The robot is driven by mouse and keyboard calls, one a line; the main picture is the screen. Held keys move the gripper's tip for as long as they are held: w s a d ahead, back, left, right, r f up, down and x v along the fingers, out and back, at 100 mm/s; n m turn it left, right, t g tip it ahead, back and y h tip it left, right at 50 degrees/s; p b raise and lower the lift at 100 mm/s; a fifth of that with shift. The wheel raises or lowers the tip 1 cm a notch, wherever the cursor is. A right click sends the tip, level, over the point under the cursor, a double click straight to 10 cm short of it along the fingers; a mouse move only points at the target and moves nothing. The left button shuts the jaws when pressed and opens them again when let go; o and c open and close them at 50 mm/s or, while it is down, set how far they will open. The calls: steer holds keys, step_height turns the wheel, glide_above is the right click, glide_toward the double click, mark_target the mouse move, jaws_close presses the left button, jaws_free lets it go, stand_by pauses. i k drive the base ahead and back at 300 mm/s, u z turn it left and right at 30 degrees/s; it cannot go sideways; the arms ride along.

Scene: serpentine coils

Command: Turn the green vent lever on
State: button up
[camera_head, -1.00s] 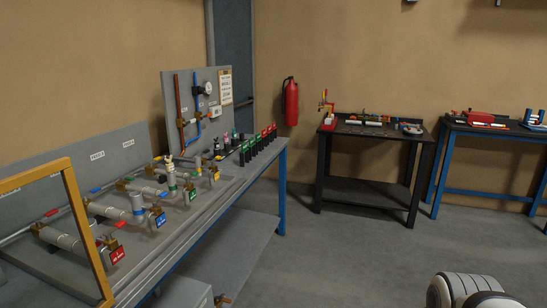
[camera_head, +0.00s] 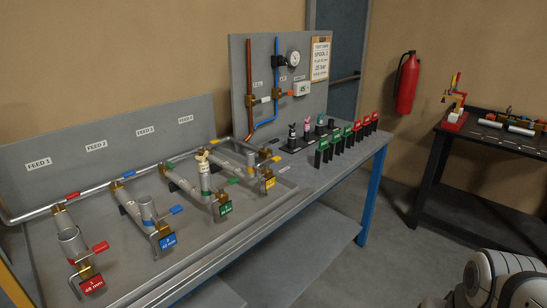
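A row of pipe assemblies stands on the grey workbench (camera_head: 215,275), each with a coloured tag. The one with the green tag (camera_head: 224,209) is third from the left and has an upright pale cylinder with a green band (camera_head: 205,193). A small green lever (camera_head: 171,165) sits at the back of this line, near the long pipe. Which handle is the vent lever, and its exact setting, I cannot tell at this size. My gripper is not in view; only a white rounded part of my arm shows at the lower right.
Red (camera_head: 92,284), blue (camera_head: 167,241) and yellow (camera_head: 270,183) tags mark neighbouring lines. A grey panel (camera_head: 252,75) with pipes and a gauge stands at the bench's far end, near green and red blocks. A black table (camera_head: 440,165) and fire extinguisher (camera_head: 408,82) are right. Some floor is clear.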

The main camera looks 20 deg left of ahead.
mark_target(234, 179)
steer(key=u, duration=0.5)
steer(key=i, duration=0.85)
steer(key=u, duration=0.5)
steer(key=k, duration=0.85)
steer(key=u, duration=0.2)
steer(key=i, duration=0.85)
steer(key=z, duration=0.1)
